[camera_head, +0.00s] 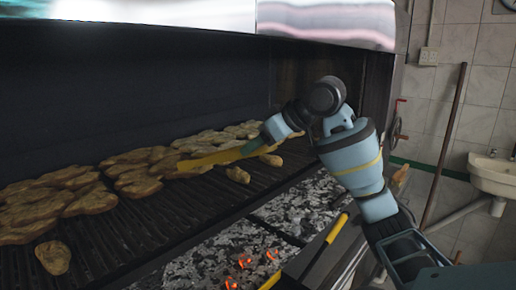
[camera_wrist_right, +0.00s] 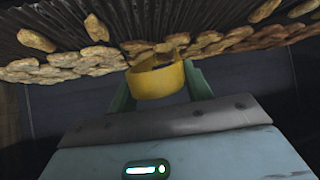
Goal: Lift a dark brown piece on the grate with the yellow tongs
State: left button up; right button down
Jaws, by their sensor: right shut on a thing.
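The yellow tongs (camera_head: 212,158) are held in my right gripper (camera_head: 262,143), which is shut on them. They reach left over the pieces on the grate (camera_head: 150,225). In the right wrist view the tongs (camera_wrist_right: 157,82) show as a yellow loop between the fingers of my right gripper (camera_wrist_right: 158,90). Brown pieces (camera_head: 50,195) lie in a cluster on the grate, and a darker brown one (camera_wrist_right: 164,47) shows at the tongs' far end in the wrist view. I cannot tell whether the tongs grip it. My left gripper is out of view.
Glowing embers (camera_head: 245,250) lie below the grate's front edge. A yellow-handled tool (camera_head: 337,228) rests at the front ledge. A single piece (camera_head: 53,257) lies apart at the near left. A sink (camera_head: 493,178) is on the tiled wall at right.

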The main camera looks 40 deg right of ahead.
jog(key=s+d, duration=0.3)
jog(key=s, duration=0.8)
jog(key=s+d, duration=0.3)
jog(key=s, duration=0.9)
jog(key=shift+s+d, duration=0.25)
jog(key=shift+d, duration=0.1)
jog(key=t+y, duration=0.1)
jog(key=t, duration=0.2)
jog(key=t+y, duration=0.1)
jog(key=t, duration=0.3)
